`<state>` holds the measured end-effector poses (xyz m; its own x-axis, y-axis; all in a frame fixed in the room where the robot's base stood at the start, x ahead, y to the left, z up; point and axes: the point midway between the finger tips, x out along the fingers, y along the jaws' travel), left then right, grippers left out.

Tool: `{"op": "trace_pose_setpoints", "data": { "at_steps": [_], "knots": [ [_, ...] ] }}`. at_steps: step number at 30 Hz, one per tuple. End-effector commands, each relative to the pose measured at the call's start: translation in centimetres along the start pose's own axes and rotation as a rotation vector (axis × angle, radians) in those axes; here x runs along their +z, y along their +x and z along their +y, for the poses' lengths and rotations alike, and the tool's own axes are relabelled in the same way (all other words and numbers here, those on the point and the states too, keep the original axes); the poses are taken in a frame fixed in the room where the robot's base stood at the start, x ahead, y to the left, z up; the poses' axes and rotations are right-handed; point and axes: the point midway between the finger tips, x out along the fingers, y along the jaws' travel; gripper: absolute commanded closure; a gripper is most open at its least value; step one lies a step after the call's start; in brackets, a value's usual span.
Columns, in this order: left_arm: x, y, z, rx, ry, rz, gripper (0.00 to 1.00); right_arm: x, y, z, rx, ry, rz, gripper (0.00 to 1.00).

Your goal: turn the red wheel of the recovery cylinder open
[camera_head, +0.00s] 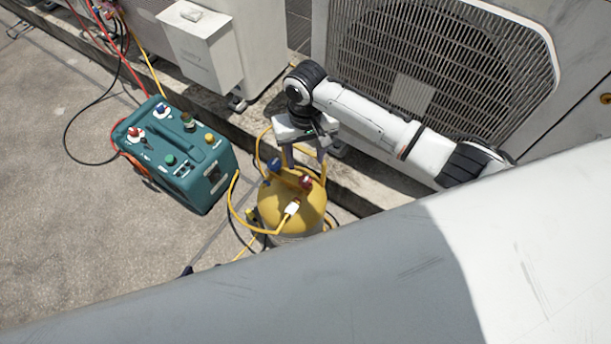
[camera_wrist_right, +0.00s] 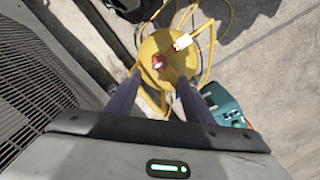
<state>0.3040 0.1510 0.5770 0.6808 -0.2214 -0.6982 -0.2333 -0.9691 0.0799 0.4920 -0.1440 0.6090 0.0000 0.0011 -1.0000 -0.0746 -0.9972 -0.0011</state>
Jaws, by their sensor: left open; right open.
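The recovery cylinder (camera_head: 290,212) is yellow and stands upright on the ground, with a blue wheel (camera_head: 274,166) and a red wheel (camera_head: 305,182) on top. My right gripper (camera_head: 305,163) points down just above the cylinder's top, open and empty. In the right wrist view the cylinder (camera_wrist_right: 182,48) lies ahead of my open right gripper (camera_wrist_right: 158,82). The red wheel (camera_wrist_right: 158,62) shows between the lines of its two fingers, slightly beyond the tips. The blue wheel is not clear there. My left gripper is not in view.
A green recovery machine (camera_head: 178,150) stands left of the cylinder. Yellow hoses (camera_head: 234,206) loop around the cylinder. A condenser unit (camera_head: 440,70) with a grille stands behind my right arm. A large pale arm link of mine covers the lower right.

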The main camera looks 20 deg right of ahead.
Motion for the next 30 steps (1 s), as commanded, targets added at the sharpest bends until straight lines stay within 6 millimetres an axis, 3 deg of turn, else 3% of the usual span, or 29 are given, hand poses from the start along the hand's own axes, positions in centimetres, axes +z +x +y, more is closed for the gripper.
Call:
{"op": "trace_pose_setpoints", "data": {
  "at_steps": [5,12,18,30],
  "knots": [
    [0.5,0.5,0.0,0.002,-0.001,0.002,0.57,0.0,2.2,0.1,0.005,0.003,-0.005,0.53],
    [1.0,1.4,-0.1,0.005,-0.005,0.008,0.57,0.0,6.8,0.1,0.004,0.002,-0.004,0.53],
    [1.1,1.8,-0.2,0.007,-0.004,0.015,0.57,0.0,9.4,0.1,0.002,0.001,-0.002,0.53],
    [1.7,1.7,-0.2,0.007,-0.004,0.005,0.57,0.0,10.1,0.1,0.002,0.000,-0.001,0.53]
  ]
}}
